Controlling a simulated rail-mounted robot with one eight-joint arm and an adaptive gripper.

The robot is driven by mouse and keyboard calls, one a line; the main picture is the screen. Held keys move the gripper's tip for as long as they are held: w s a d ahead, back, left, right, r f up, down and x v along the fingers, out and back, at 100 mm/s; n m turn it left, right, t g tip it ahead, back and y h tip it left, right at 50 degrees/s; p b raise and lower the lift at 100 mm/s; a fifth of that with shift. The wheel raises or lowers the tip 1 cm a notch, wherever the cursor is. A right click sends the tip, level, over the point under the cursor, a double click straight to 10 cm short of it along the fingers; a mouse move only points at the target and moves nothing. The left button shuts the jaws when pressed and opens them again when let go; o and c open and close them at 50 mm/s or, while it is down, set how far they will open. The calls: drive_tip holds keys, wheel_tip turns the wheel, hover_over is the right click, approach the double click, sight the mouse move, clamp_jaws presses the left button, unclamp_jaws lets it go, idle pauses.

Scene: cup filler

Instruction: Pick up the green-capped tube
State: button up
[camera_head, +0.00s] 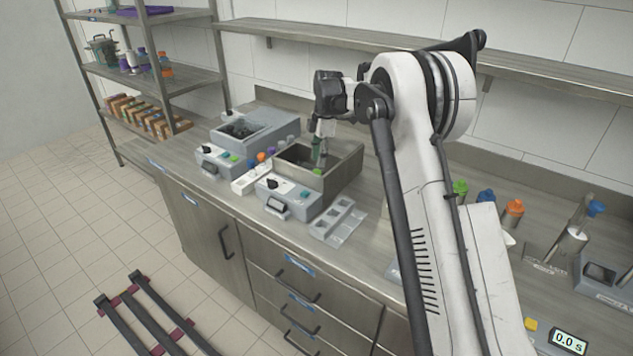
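My gripper (320,158) points down into the open grey metal bin (345,170) of the nearer bench device. Its fingers are small and dark here, so I cannot tell whether they are open or shut, or whether they hold anything. A small green spot (317,171) shows at the bin just below the fingers; it may be a tube's green cap, but the tube body is hidden by the bin wall. A larger green cap (460,187) stands on the bench right of my arm, its lower part hidden.
A second grey device (262,122) stands behind left, with a white rack (251,180) and small coloured caps between the devices. An empty grey tray (338,222) lies in front. Blue (486,196) and orange (514,206) caps stand right. A wall shelf (340,40) runs above.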

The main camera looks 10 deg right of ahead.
sight(317, 171)
drive_tip(key=shift+s+a+f+p, duration=0.1)
drive_tip(key=shift+a+f+p, duration=0.1)
drive_tip(key=shift+f, duration=1.4)
drive_tip(key=shift+s+a+f+p, duration=0.1)
drive_tip(key=shift+f+p, duration=0.1)
drive_tip(key=shift+f, duration=1.4)
clamp_jaws()
drive_tip(key=shift+r, duration=0.1)
